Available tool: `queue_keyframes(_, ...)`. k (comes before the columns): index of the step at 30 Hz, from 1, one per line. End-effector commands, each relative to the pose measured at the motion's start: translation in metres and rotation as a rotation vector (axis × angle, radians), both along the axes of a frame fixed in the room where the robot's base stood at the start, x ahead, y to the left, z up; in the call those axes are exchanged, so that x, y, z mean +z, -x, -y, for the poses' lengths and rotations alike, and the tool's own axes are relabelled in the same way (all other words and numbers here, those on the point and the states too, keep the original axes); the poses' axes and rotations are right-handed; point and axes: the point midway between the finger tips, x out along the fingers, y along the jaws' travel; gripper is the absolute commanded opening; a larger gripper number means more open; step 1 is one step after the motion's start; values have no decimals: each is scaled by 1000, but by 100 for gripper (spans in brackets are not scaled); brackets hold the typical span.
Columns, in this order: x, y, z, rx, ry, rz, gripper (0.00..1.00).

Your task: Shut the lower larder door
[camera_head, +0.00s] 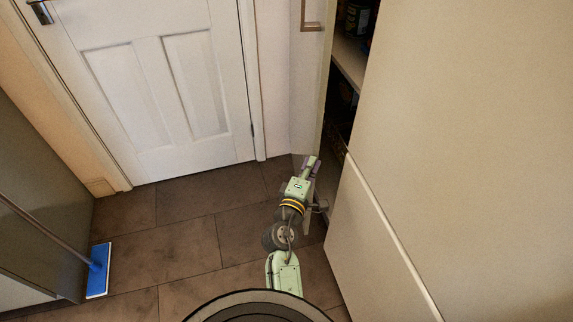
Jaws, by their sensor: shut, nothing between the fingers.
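The larder door (307,95) is a pale cream panel with a bronze handle (312,27) near the top of the view. It stands open, with a dark gap between it and the cream cabinet front on the right. Shelves (350,58) with dark packets and jars show inside the gap. I cannot tell for sure whether this is the lower door of the larder. My gripper (312,166), on my pale green arm, is shut and empty. It is low, by the bottom of the door; whether it touches the door cannot be told.
A large cream cabinet front (460,120) fills the right side. A closed white panelled room door (150,75) stands at the back left. A mop with a blue head (98,270) rests on the floor at the left. The brown tiled floor (185,225) between is clear.

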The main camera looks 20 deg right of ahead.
Motion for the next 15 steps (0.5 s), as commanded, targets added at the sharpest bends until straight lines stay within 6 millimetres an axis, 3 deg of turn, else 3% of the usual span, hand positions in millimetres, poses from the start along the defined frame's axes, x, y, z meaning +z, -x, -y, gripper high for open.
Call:
queue_keyframes(6,2,2,36,-11,-1,1,0)
queue_keyframes(15,0,3,49,-13,0,0,0)
